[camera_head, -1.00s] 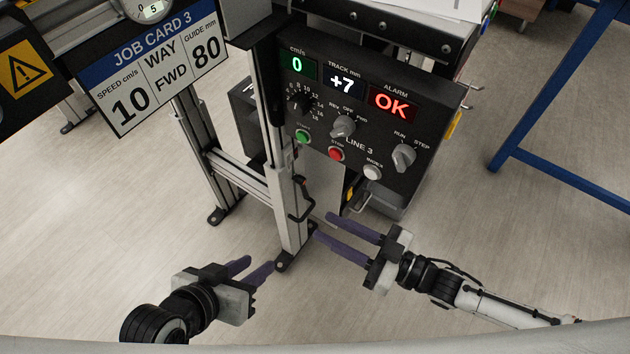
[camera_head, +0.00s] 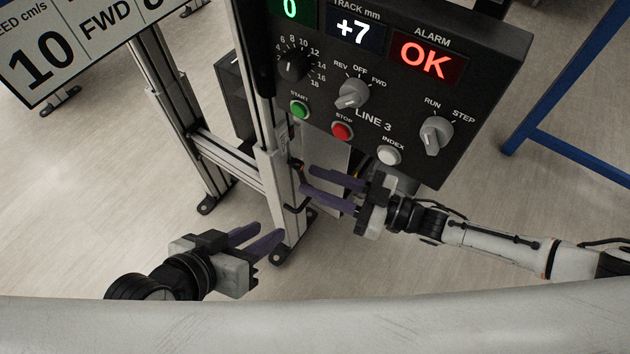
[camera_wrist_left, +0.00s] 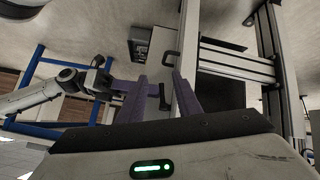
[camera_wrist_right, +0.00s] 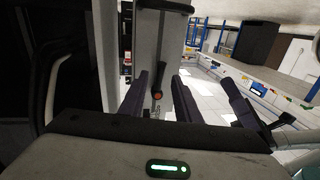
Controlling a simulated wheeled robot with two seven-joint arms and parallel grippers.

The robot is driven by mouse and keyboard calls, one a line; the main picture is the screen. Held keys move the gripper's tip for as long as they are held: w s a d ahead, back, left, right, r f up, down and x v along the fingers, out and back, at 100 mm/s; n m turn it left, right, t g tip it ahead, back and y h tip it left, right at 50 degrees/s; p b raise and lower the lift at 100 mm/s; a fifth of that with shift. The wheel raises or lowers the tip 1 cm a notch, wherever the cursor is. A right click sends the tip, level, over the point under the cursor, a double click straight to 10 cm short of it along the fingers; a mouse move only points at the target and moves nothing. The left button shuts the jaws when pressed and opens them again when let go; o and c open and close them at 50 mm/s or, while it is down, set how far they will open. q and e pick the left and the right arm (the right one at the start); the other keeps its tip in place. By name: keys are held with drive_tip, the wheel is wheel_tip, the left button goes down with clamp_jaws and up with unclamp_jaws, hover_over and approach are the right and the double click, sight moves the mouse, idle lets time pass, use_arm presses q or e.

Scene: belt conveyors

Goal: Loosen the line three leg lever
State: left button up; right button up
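The line 3 leg (camera_head: 280,180) is an upright silver profile below the control panel. A dark lever (camera_head: 299,207) is on its right side; an orange-red spot shows higher up. My right gripper (camera_head: 308,180) is open just right of the leg. In the right wrist view a dark lever with an orange-red end (camera_wrist_right: 157,95) appears between its spread fingers; I see no clear contact. My left gripper (camera_head: 268,232) is open and empty, low beside the leg. In the left wrist view, dark handle parts (camera_wrist_left: 164,98) appear between its fingers, apart from them.
The LINE 3 control panel (camera_head: 400,100) hangs just above my right gripper, with knobs and buttons; its alarm display reads OK. A blue frame (camera_head: 560,90) stands at right. Floor at lower left is clear.

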drive_tip(key=shift+w+a, duration=0.25)
drive_tip(key=shift+a, duration=0.2)
drive_tip(key=shift+c, duration=0.2)
clamp_jaws()
